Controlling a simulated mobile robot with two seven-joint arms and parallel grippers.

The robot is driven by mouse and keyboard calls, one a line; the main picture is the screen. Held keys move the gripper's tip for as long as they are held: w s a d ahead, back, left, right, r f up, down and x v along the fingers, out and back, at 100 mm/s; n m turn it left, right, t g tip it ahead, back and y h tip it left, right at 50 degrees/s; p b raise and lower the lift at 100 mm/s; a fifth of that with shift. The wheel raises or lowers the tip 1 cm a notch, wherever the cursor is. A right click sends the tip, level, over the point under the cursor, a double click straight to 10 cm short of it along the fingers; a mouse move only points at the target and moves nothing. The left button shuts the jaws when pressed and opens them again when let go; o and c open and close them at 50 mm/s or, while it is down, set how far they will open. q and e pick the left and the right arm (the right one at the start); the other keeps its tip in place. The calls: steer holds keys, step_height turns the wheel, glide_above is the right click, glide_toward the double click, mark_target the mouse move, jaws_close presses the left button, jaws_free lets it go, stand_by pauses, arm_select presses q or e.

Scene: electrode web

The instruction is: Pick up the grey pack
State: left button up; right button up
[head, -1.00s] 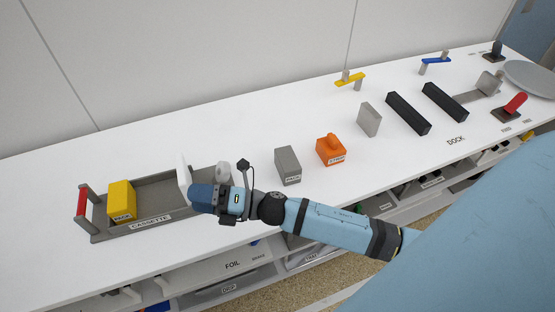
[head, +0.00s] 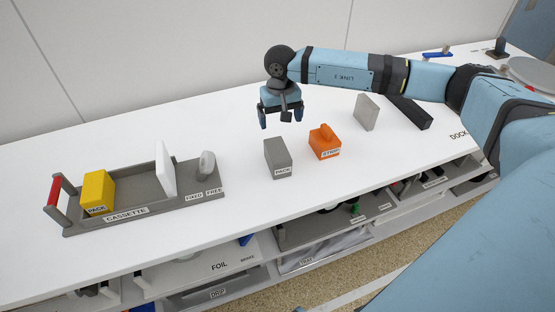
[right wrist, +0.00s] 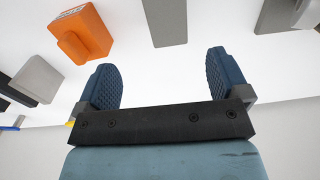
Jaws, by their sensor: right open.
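The grey pack (head: 278,158), a block labelled PACK, stands upright on the white table between the cassette and the orange block. My right gripper (head: 281,121) points down above and just behind it, open and empty, apart from the pack. In the right wrist view, the grey pack (right wrist: 165,22) shows at the top, between and beyond the two spread fingers (right wrist: 165,70); part of it is cut off by the frame edge. My left gripper is not in view.
The grey cassette tray (head: 133,218) stands left, holding a yellow pack (head: 97,192) and a white plate (head: 165,170). An orange block (head: 323,142) stands right of the pack, with a grey slab (head: 366,112) beyond. The table's back left is clear.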

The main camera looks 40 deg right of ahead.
mark_target(277, 149)
step_height(277, 149, down, 7)
steer(key=shift+a+f, duration=0.1)
steer(key=f, duration=0.3)
steer(key=f+p, duration=0.1)
steer(key=f, duration=0.1)
steer(key=shift+a+f, duration=0.3)
steer(key=shift+a, duration=0.1)
steer(key=shift+r, duration=0.1)
steer(key=c, duration=1.3)
steer(key=shift+o, duration=0.2)
step_height(277, 149, up, 20)
steer(key=b, duration=0.1)
